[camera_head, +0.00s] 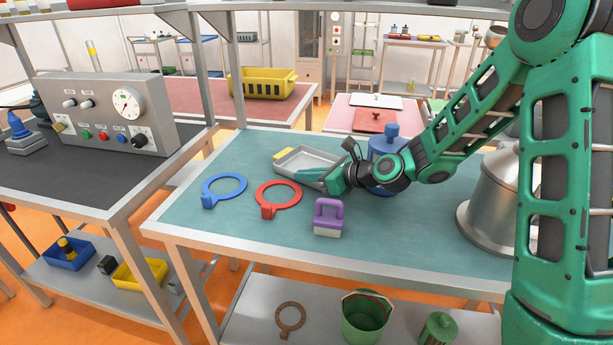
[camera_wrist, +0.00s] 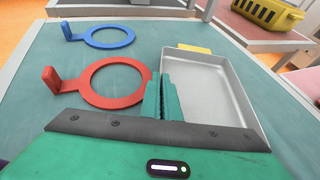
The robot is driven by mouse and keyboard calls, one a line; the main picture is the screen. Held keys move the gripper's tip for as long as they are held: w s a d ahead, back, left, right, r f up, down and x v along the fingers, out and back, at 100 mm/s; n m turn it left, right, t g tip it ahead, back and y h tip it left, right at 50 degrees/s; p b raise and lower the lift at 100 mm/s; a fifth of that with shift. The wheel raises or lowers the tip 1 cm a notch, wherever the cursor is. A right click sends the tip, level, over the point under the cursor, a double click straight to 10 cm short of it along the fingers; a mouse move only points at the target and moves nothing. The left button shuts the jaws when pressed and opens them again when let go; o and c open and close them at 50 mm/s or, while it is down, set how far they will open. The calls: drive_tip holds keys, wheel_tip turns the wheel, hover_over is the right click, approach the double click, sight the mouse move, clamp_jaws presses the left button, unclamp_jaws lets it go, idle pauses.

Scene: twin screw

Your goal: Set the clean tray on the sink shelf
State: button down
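The tray (camera_head: 318,157) is a shallow grey metal pan with a yellow tab on its far end. It is at the middle of the teal table and appears empty inside. In the wrist view the tray (camera_wrist: 208,85) fills the right of the picture. My gripper (camera_head: 322,178) is at the tray's near side. In the wrist view its teal fingers (camera_wrist: 164,98) are close together with the tray's left wall between them. I cannot tell whether the tray touches the table. No sink shelf can be clearly made out.
A blue ring (camera_head: 225,184), a red ring (camera_head: 278,195) and a purple-handled block (camera_head: 328,216) lie left of and before the tray. A blue container (camera_head: 388,150) stands behind my wrist. A metal vessel (camera_head: 490,205) is at right. The table's front left is clear.

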drive_tip(key=c, duration=2)
unclamp_jaws()
drive_tip(key=shift+f, duration=0.1)
